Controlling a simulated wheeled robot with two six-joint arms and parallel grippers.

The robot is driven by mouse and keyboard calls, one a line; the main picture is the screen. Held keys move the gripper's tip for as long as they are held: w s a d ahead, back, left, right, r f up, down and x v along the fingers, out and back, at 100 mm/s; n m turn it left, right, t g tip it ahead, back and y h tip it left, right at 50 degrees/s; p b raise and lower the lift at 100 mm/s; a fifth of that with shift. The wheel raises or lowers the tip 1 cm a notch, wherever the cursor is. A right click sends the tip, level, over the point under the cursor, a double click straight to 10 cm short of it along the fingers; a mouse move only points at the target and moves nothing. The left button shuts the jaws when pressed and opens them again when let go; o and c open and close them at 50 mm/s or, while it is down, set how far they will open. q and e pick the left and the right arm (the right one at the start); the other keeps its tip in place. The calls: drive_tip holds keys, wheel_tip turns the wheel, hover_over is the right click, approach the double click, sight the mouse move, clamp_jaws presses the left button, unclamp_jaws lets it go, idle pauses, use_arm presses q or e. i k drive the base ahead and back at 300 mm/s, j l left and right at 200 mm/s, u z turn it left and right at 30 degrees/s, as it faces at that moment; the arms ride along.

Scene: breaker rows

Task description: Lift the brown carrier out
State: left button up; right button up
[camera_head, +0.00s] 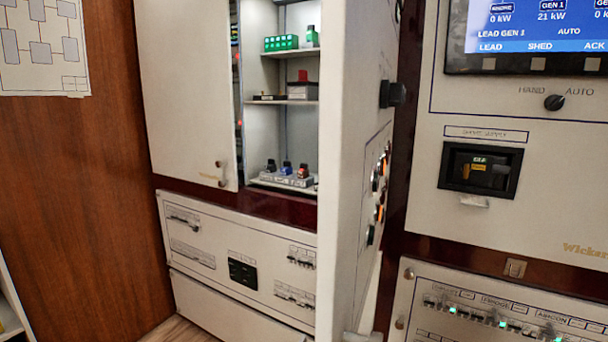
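No carrier that is clearly brown can be made out in the head view. The open cabinet's shelves hold small items. A flat dark piece (268,97) lies on the middle shelf, too small to tell its colour well. A grey tray (285,180) with black, blue and red-topped items is at the bottom. Neither of my grippers is in view.
A white cabinet door (187,85) stands left of the shelves. A white side panel (348,150) with knobs juts out on their right. Below is a breaker panel (240,260). A control panel with a screen (540,25) and a lower breaker row (500,318) are at right.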

sight(303, 172)
drive_tip(key=j+z, duration=0.3)
drive_tip(key=j, duration=0.15)
drive_tip(key=k+j+z, duration=0.1)
drive_tip(key=j+z, duration=0.2)
drive_tip(key=i+j, duration=0.1)
drive_tip(key=j, duration=0.25)
drive_tip(key=i+j+z, duration=0.1)
drive_tip(key=j, duration=0.2)
drive_tip(key=i+j, duration=0.15)
drive_tip(key=j, duration=0.2)
drive_tip(key=i+j+z, duration=0.1)
drive_tip(key=j, duration=0.25)
drive_tip(key=i+u, duration=0.4)
drive_tip(key=i+l+u, duration=0.15)
drive_tip(key=i+u, duration=0.3)
drive_tip(key=i, duration=0.15)
